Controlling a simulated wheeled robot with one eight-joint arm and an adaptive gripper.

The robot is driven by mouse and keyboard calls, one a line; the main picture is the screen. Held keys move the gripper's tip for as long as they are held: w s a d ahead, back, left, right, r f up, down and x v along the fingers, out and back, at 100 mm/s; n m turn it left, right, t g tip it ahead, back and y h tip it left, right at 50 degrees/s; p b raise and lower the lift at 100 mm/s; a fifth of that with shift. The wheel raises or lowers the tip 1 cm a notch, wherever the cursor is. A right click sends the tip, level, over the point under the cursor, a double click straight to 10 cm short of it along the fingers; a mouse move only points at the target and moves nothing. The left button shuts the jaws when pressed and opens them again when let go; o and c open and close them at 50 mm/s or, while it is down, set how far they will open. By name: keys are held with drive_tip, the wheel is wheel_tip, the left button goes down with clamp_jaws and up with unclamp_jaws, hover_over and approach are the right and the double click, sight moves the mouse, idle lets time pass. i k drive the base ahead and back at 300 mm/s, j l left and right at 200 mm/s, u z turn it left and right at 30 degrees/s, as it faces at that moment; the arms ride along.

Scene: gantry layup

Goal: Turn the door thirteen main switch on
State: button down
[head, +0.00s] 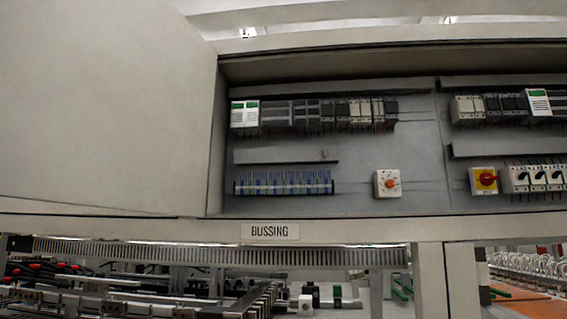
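A rotary switch with a red knob on a yellow plate (485,181) sits low on the right part of the grey back panel, inside an open cabinet. A second rotary knob, orange on a white square plate (387,184), sits to its left on the same panel. No label reading door thirteen can be made out, so I cannot tell for sure which one is the main switch. The red knob's exact turn position is too small to read. My gripper does not show in this view.
A large open door (100,110) fills the left side. Breakers and modules (315,112) line the panel, with a blue terminal row (283,183) below. More breakers (537,178) stand right beside the yellow plate. A sill labelled BUSSING (270,232) runs under the opening, above machinery.

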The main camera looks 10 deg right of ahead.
sight(487, 179)
drive_tip(key=z, duration=1.25)
